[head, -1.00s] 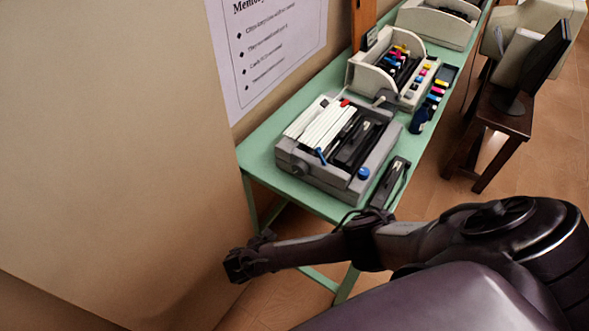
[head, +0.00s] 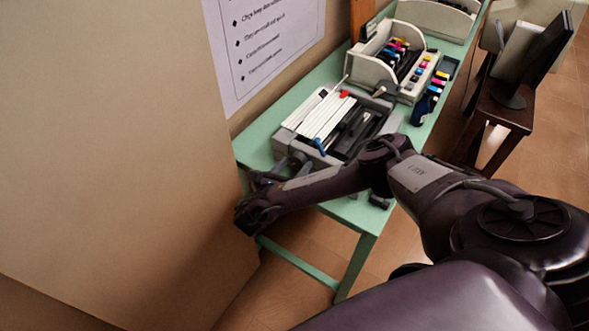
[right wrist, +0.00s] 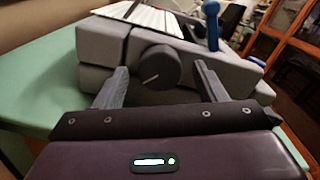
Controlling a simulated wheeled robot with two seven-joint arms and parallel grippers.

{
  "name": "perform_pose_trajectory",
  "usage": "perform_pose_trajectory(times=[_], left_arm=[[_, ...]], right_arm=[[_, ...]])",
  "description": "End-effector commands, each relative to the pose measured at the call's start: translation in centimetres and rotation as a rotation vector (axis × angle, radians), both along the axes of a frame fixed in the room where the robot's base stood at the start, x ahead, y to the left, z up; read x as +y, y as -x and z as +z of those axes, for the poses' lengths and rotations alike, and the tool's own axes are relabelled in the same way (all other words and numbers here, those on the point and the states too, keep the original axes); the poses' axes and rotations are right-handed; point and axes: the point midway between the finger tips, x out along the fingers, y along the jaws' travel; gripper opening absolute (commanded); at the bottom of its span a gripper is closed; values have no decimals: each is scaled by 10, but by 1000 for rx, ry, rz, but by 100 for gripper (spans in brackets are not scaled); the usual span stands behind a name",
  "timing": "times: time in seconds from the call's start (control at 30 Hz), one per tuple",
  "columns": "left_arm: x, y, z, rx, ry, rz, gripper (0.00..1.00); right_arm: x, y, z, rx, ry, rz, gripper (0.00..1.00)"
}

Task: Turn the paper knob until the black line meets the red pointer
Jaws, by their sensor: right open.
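A grey printer (head: 283,142) with white ribbed paper (head: 322,116) stands on the green table. Its dark round knob (right wrist: 160,67) is on the side facing my right gripper and also shows in the head view (head: 297,159). The knob face bears one short pale line (right wrist: 151,78), tilted up to the right; I see no black line. No red pointer shows beside the knob in the right wrist view. My right gripper (right wrist: 161,72) is open, its fingers on either side of the knob with gaps visible. My left gripper is out of view.
A blue lever (right wrist: 212,25) rises from the printer near the right finger. Another printer with coloured cartridges (head: 398,50) stands farther along the green table (head: 262,133). A beige wall panel (head: 110,150) fills the left.

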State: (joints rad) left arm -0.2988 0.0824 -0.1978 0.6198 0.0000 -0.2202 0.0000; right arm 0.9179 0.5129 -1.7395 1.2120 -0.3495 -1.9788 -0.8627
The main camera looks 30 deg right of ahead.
Motion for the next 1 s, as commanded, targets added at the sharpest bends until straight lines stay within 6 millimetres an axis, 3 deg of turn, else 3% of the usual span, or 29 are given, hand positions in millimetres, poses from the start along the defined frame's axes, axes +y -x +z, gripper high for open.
perform_pose_trajectory(times=[0.37,0.7,1.0], left_arm=[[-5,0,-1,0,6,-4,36],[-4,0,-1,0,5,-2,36],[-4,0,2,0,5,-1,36]], right_arm=[[-7,-3,0,1,-1,1,65],[-7,-3,0,1,-2,0,22],[-7,-3,1,31,10,0,20]])
